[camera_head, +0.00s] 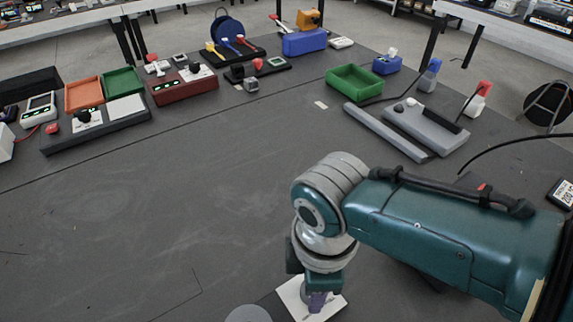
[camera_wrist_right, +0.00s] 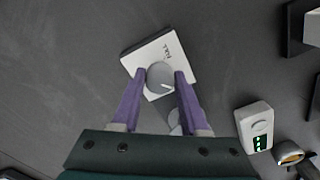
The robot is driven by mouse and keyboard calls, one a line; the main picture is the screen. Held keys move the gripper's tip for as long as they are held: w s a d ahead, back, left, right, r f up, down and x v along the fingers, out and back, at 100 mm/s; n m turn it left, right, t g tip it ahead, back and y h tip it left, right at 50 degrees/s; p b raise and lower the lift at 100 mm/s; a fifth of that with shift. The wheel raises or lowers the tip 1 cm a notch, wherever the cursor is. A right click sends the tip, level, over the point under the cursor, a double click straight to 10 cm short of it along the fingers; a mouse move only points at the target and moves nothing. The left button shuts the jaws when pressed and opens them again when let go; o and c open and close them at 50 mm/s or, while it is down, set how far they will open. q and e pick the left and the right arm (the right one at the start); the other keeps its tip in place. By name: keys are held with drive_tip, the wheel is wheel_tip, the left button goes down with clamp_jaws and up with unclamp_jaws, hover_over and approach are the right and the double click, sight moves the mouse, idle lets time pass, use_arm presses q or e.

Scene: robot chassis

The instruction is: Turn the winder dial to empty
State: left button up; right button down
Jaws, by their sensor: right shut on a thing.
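The winder dial is a round grey knob (camera_wrist_right: 160,77) with a short white mark pointing to the lower right in the right wrist view. It sits on a white, tilted-looking square plate (camera_wrist_right: 143,58) with dark lettering that seems to read "FULL" at its upper right. My right gripper (camera_wrist_right: 159,78) has its purple fingers on both sides of the knob, shut on it. In the head view, the right gripper (camera_head: 317,302) points down over the plate (camera_head: 334,308) near the bottom edge, hiding the knob. My left gripper is in neither view.
A grey disc (camera_head: 248,314) lies just left of the plate. A white device with green lights (camera_wrist_right: 255,127) is at right in the wrist view. A maroon box (camera_head: 183,87), green tray (camera_head: 355,82) and other devices stand farther back. The table's middle is clear.

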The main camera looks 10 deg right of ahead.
drive_tip(key=shift+n, duration=0.6)
drive_tip(key=shift+c, duration=2.1)
unclamp_jaws()
wheel_tip(320, 180, up, 9)
drive_tip(key=p, duration=0.4)
drive_tip(key=shift+p, duration=0.4)
drive_tip(key=shift+r, duration=0.45)
